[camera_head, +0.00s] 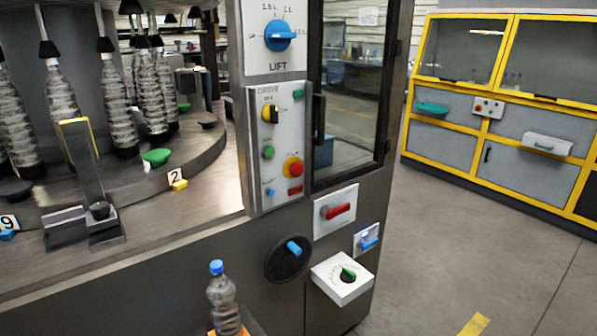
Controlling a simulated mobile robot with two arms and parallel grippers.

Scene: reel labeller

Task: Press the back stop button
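I cannot tell from labels which of these is the back stop button. Neither of my grippers is in view.
Below are a red handle (338,211) and a blue-handled wheel (288,258). A bottle (224,300) stands in front. The floor at right (450,240) is clear.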

